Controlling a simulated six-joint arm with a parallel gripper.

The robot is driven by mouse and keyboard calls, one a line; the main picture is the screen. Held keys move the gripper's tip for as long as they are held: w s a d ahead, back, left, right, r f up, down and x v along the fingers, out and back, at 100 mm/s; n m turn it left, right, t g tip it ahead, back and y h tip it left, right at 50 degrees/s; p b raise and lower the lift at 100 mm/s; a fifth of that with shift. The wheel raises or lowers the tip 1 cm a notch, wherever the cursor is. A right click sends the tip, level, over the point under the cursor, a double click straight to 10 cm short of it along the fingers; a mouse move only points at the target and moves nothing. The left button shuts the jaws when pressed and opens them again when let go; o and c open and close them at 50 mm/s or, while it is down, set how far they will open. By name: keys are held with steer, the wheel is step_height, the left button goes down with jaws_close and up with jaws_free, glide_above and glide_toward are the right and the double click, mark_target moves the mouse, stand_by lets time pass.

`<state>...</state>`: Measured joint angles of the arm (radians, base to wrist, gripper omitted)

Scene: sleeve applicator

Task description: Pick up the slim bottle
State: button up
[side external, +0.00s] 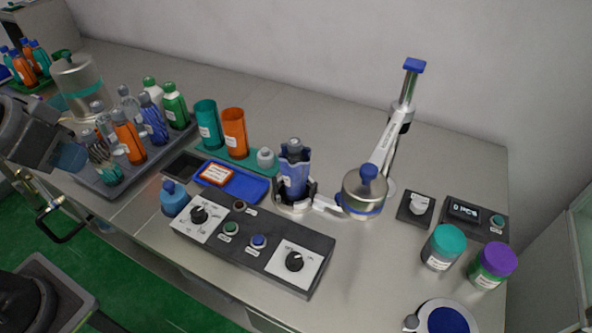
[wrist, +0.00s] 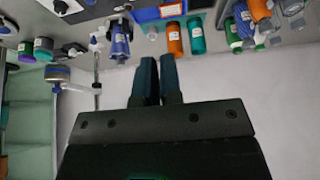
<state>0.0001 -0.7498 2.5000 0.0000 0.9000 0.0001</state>
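Several bottles stand upright in a grey tray (side external: 152,163) at the left in the side external view. They include an orange one (side external: 129,142), a dark blue one (side external: 154,121), a green one (side external: 176,108), a clear grey-capped one (side external: 130,106) and a teal striped one (side external: 106,166). I cannot tell which is the slim bottle. My gripper (side external: 77,158) is at the tray's left, close to the striped bottle in the picture; contact is unclear. In the wrist view my gripper's fingers (wrist: 158,65) are nearly together with nothing between them. Bottles show beyond them at the top right.
Teal (side external: 208,126) and orange (side external: 235,133) cups stand right of the tray. A blue tray (side external: 249,186) and control panel (side external: 251,244) are in front. A holder (side external: 296,201) grips a blue-sleeved bottle (side external: 295,171). A metal pot (side external: 75,80) stands behind my gripper.

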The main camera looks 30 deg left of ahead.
steer(key=o, duration=1)
steer(key=shift+o, duration=0.2)
steer(key=w+d+r, duration=0.2)
steer(key=w, duration=0.3)
steer(key=w+d+r, duration=0.2)
steer(key=w, duration=0.4)
steer(key=n+g, duration=0.1)
steer(key=n, duration=0.1)
glide_above(295, 141)
steer(key=s, duration=0.5)
step_height(295, 141, down, 6)
steer(key=shift+y, duration=0.3)
steer(key=x, duration=0.8)
steer(key=shift+w+d+f, duration=0.1)
steer(key=shift+d+f, duration=0.2)
steer(key=shift+d, duration=0.1)
steer(key=shift+x, duration=2.85)
